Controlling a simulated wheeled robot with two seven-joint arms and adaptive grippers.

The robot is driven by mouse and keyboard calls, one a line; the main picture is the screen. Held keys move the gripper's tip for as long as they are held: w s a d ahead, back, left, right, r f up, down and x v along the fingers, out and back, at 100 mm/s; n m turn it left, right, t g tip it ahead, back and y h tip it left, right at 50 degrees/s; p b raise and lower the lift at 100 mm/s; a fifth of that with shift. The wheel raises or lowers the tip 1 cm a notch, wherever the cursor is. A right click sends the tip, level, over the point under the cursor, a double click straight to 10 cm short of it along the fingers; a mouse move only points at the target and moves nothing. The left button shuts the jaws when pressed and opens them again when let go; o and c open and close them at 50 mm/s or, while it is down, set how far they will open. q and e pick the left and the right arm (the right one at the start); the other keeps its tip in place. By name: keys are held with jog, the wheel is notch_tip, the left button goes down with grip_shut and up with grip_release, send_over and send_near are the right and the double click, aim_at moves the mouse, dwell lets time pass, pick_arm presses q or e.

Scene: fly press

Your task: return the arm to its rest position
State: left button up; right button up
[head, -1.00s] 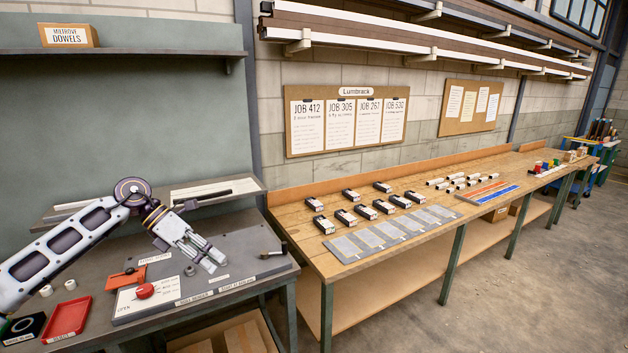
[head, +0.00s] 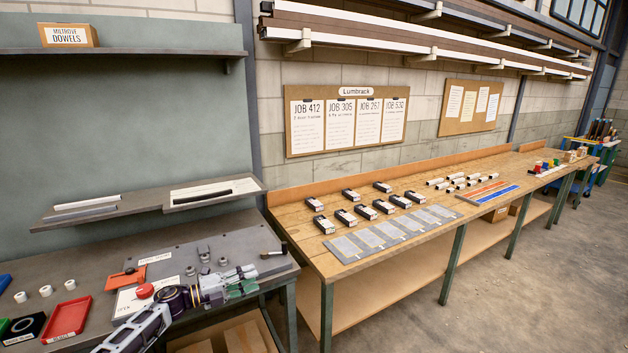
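My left arm comes in from the bottom left, low over the front of the grey bench (head: 90,262). My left gripper (head: 243,281) points right, in front of the grey base plate (head: 235,240). Its fingers show small and partly overlapped, with green-tinted surfaces near the tips, so I cannot tell how far apart they are. I see no clear object between them. My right gripper is not in view. A red knob (head: 145,291) stands on a white panel just left of my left wrist.
A raised grey ledge (head: 130,206) runs behind. A long wooden bench (head: 330,205) with black boxes and grey plates stands right.

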pick_arm(q)
jog(key=s+a+f+n+t+y, duration=0.2)
jog(key=a+f+n+t+y, duration=0.15)
jog(key=f+n, duration=0.6)
jog(key=s+a+f+n+t+y, duration=0.1)
jog(key=a+f+n+t+y, duration=0.2)
jog(key=f, duration=1.2)
jog(key=s+a+f+n+g+y, duration=0.2)
jog(key=s+f+n+y, duration=0.15)
jog(key=s+f, duration=0.5)
jog(key=s+a+f+n+g+y, duration=0.15)
jog(key=s+f+n, duration=0.35)
jog(key=f, duration=0.6)
jog(key=s+f+n+g+y, duration=0.25)
jog(key=s+f, duration=0.45)
jog(key=s, duration=0.4)
jog(key=s+f+n+g+y, duration=0.1)
jog(key=s+f+g, duration=0.2)
jog(key=s+f, duration=0.7)
jog(key=s+d+f+n+g, duration=0.2)
jog(key=s, duration=1.1)
jog(key=s+d+f+n+g, duration=0.1)
jog(key=s+d+f+g, duration=0.1)
jog(key=s, duration=1.1)
jog(key=shift+s+n+g, duration=0.25)
jog(key=shift+n+g, duration=0.1)
jog(key=shift+g, duration=0.3)
jog(key=shift+r, duration=0.1)
